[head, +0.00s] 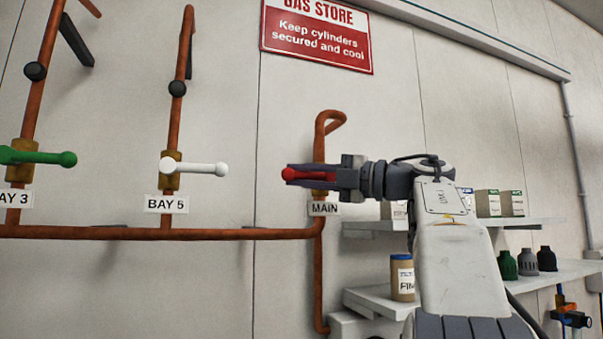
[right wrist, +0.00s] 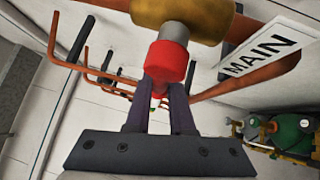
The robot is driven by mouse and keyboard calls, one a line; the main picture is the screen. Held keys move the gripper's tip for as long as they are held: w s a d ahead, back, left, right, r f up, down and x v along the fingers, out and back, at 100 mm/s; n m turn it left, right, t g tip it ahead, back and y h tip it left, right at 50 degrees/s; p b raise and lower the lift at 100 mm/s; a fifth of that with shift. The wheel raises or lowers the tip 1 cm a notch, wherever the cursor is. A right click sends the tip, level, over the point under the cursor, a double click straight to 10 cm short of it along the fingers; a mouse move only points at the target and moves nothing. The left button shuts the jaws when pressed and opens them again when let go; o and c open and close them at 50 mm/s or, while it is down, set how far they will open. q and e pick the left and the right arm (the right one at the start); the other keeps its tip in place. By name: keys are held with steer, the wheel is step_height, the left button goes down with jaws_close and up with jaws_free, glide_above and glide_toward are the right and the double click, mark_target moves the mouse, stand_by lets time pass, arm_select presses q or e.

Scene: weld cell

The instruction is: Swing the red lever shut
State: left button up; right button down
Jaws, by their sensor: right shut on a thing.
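The red lever (head: 305,174) sits on the valve of the copper pipe above the MAIN label (head: 323,209). It lies roughly level, across the upright pipe, with its rounded end to the left. My right gripper (head: 291,173) comes in from the right and is shut on the lever, one finger above it and one below. In the right wrist view the red hub (right wrist: 167,61) stands out from the brass valve body (right wrist: 180,18), and the fingers (right wrist: 157,108) close around the handle, partly hiding it. My left gripper is not in view.
A white lever (head: 195,168) at BAY 5 and a green lever (head: 38,157) at BAY 3 are to the left. A long copper pipe (head: 250,234) runs below. Shelves (head: 375,302) with a tin (head: 402,278) and boxes (head: 500,203) stand at right.

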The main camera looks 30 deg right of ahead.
steer(key=shift+f, duration=0.1)
steer(key=c, duration=0.8)
jaws_free()
steer(key=b+v, duration=0.2)
steer(key=v, duration=0.8)
steer(key=shift+s+d+f, duration=0.1)
steer(key=shift+s+d, duration=0.05)
steer(key=shift+s, duration=0.05)
